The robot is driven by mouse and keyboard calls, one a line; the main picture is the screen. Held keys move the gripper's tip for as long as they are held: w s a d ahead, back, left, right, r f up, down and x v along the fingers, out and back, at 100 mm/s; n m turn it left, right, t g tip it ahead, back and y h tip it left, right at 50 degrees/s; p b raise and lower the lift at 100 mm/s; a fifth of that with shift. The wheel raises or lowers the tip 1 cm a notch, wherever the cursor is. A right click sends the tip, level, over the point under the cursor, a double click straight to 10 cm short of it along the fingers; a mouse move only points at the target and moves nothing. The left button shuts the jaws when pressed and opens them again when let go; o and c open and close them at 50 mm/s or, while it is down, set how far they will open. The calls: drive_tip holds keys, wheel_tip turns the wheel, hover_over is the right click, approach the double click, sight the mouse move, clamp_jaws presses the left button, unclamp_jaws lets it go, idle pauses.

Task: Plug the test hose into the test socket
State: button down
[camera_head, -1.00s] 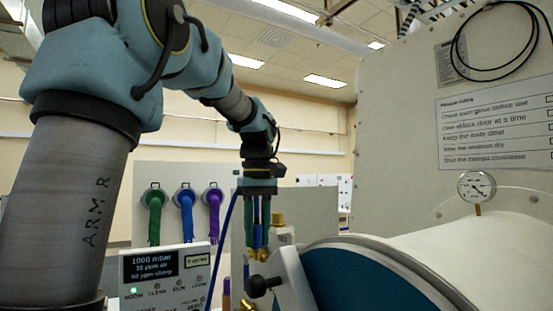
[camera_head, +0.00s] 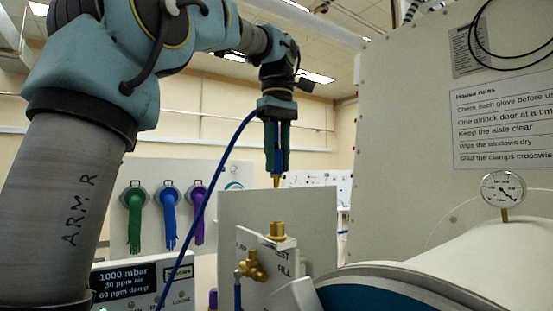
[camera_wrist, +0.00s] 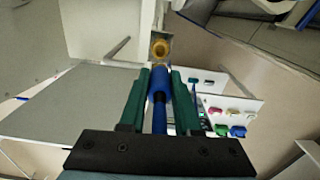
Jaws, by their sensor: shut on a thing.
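My gripper (camera_head: 277,168) is shut on the blue test hose, its two green fingers on either side of the hose's blue end. The hose (camera_head: 205,205) loops from the gripper down to the lower left. Its brass tip (camera_head: 277,181) points down, above and apart from the upright brass test socket (camera_head: 277,230), which stands on a light bracket. In the wrist view, the blue hose end (camera_wrist: 158,83) lies between the fingers, and a round brass opening (camera_wrist: 160,48) shows just beyond it. The gap's depth is hard to judge.
A brass valve (camera_head: 252,266) sits below left of the socket, before a grey panel (camera_head: 315,215). The white glovebox cylinder (camera_head: 450,255) with its gauge (camera_head: 503,190) is at right. A display box (camera_head: 130,280) stands at lower left. Air around the hose tip looks clear.

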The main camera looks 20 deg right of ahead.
sight(278, 174)
drive_tip(key=shift+s, duration=0.1)
drive_tip(key=shift+f+b, duration=2.05)
drive_tip(key=shift+f, duration=0.85)
drive_tip(key=shift+p, duration=0.8)
drive_tip(key=shift+f+b, duration=0.95)
drive_tip(key=shift+f, duration=0.65)
drive_tip(key=c, duration=0.5)
unclamp_jaws()
drive_tip(key=shift+c, duration=0.2)
drive_tip(key=shift+r, duration=0.1)
